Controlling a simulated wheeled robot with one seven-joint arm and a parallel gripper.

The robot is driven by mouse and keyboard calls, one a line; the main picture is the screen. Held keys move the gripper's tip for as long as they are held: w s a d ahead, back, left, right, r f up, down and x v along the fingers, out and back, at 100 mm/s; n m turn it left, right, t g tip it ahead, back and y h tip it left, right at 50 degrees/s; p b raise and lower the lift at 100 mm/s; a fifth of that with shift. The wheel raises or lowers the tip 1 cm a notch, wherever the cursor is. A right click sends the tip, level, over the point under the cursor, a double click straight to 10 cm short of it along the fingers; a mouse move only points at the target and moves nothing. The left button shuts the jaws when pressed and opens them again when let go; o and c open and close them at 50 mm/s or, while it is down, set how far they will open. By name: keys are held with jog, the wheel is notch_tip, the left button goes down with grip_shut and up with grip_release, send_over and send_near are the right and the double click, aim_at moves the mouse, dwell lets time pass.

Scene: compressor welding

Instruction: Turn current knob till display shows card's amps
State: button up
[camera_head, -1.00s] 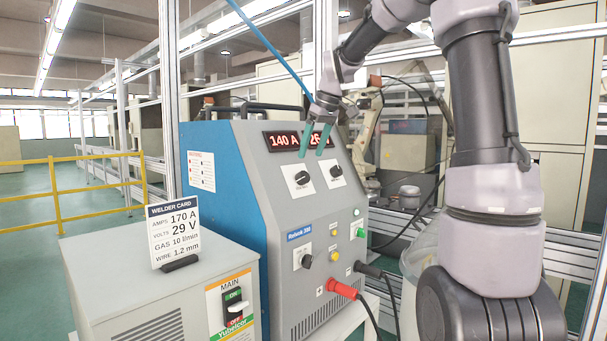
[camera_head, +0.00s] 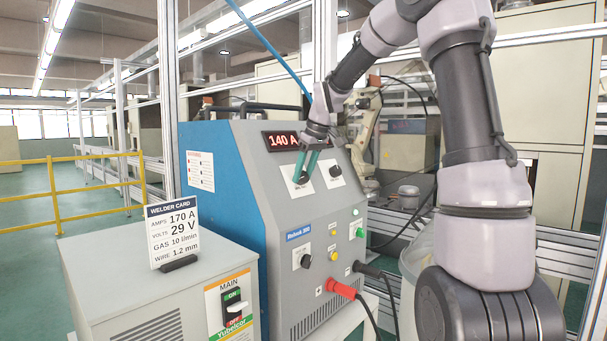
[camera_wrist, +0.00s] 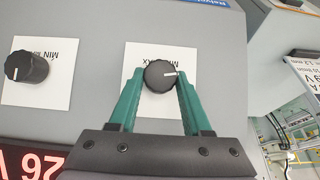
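The welder's current knob (camera_wrist: 160,75) is black with a white pointer mark, on a white plate. My gripper (camera_wrist: 161,74) is open, with one green fingertip on each side of this knob; whether they touch it is hard to tell. In the head view my gripper (camera_head: 304,178) is at the panel, partly hiding the knob. The red display (camera_head: 282,140) reads 140 A; its right part is hidden there, but the wrist view shows 26 V (camera_wrist: 40,162). The welder card (camera_head: 173,234) stands upright and reads 170 A, 29 V.
A second knob (camera_head: 335,171) sits right of the current knob; it is also in the wrist view (camera_wrist: 26,67). Lower on the panel are another knob (camera_head: 302,261), coloured buttons and a red cable plug (camera_head: 341,289). A grey cabinet (camera_head: 130,280) with a main switch bears the card.

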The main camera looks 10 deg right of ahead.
grip_shut()
jog(key=shift+w+d+m+g+y, duration=0.1)
jog(key=shift+m+g+y, duration=0.15)
jog(key=shift+m+y, duration=0.3)
jog(key=shift+w+d+m+g+y, duration=0.1)
jog(key=shift+m+g+y, duration=0.15)
jog(key=shift+m+y, duration=0.3)
jog(key=m+y, duration=0.2)
jog(key=m, duration=0.1)
jog(key=m+g+y, duration=0.1)
jog(key=shift+d+f+y, duration=0.1)
jog(key=shift+d+y, duration=0.15)
jog(key=shift+y, duration=0.05)
jog(key=shift+m, duration=0.4)
jog(key=o, duration=1.1)
grip_release()
